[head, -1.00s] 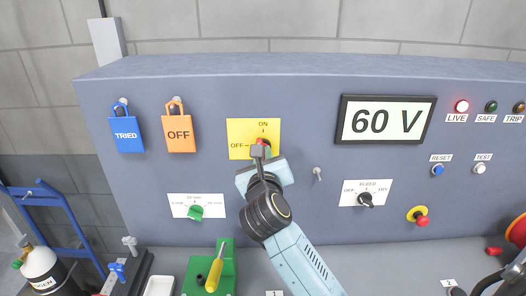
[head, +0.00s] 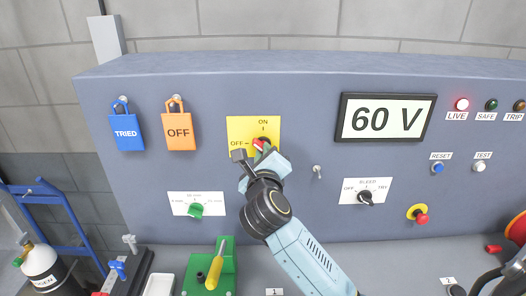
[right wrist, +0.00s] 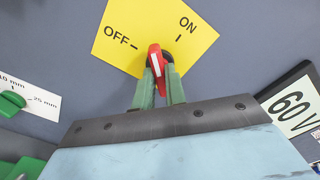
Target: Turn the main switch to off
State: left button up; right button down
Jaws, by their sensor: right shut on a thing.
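The main switch is a red handle (head: 260,144) with a white stripe on a yellow plate (head: 238,128) marked ON at the top and OFF at the left. The handle tilts up and left, between the two marks. It also shows in the right wrist view (right wrist: 156,60), between the OFF and ON ticks of the plate (right wrist: 118,30). My right gripper (right wrist: 160,88) is shut on the handle, with a green finger on each side. In the head view the gripper partly hides the handle's lower part. My left gripper is not in view.
The display (head: 387,119) reads 60 V and the red LIVE lamp (head: 462,104) is lit. A small key-like part (head: 317,170) sits right of the gripper.

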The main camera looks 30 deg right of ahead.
jog(key=n, duration=0.4)
jog(key=n, duration=0.4)
jog(key=c, duration=1.9)
grip_release()
jog(key=shift+n, duration=0.3)
jog(key=o, duration=0.6)
jog(key=shift+v, duration=3.5)
